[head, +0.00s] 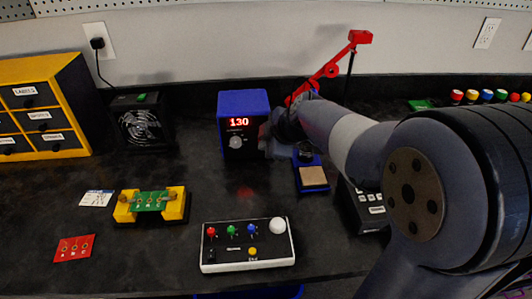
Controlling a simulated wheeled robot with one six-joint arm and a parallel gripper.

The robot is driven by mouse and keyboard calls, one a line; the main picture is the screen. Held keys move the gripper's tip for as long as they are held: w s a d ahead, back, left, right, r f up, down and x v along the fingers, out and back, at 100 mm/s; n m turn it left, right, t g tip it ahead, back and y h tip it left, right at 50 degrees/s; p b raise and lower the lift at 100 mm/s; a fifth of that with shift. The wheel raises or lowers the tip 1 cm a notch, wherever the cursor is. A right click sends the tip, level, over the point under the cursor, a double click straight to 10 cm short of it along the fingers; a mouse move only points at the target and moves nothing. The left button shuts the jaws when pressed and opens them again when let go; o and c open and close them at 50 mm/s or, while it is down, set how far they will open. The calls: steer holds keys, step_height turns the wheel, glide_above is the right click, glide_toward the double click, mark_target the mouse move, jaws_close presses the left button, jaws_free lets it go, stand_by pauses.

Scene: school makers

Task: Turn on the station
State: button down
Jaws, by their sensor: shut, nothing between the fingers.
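The station (243,103) is a blue box on the dark bench. Its black front has a lit red display reading 130 and a grey round knob (236,142) below it. My gripper (266,139) is at the lower right of the station's front, shut and empty. It hides the right part of that front, so a switch there cannot be seen. I cannot tell whether the fingers touch the station.
A holder with a yellow sponge (313,177) stands right of the station. A black fan box (142,122) stands to the left. A yellow clamp with a green board (152,203) and a white control box (247,245) are in front. Bench between them is clear.

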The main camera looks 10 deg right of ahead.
steer(key=shift+f+t+b, duration=0.2)
steer(key=shift+t+b, duration=0.6)
steer(key=shift+b, duration=2)
